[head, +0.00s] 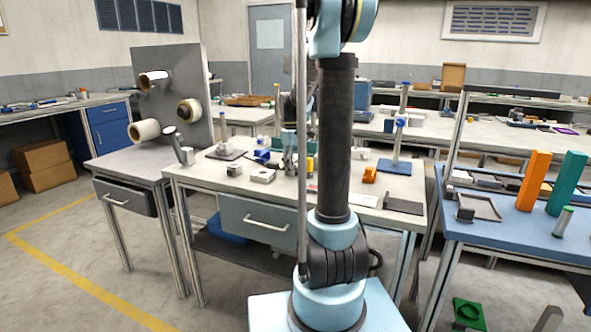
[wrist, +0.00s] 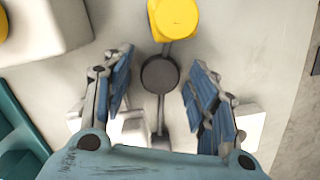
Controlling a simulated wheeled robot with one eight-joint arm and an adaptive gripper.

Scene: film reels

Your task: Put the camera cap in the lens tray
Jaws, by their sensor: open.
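A small dark round disc (wrist: 160,74), which looks like the camera cap, lies in the wrist view between my fingers. A thin grey bar runs from it above and below. My gripper (wrist: 161,62) is open, one finger on each side of the disc, with gaps on both sides. In the head view my gripper (head: 291,165) hangs low over the middle work table, partly behind my arm, and the cap cannot be made out there. A shallow rimmed tray (head: 480,218), possibly the lens tray, sits on the blue bench at the right.
A yellow block (wrist: 175,18) stands just beyond the disc. White blocks (wrist: 130,128) are close by my fingers. The work table (head: 345,192) also holds an orange piece (head: 369,175) and a dark flat plate (head: 403,205). Orange (head: 534,181) and teal (head: 566,184) uprights stand near the tray.

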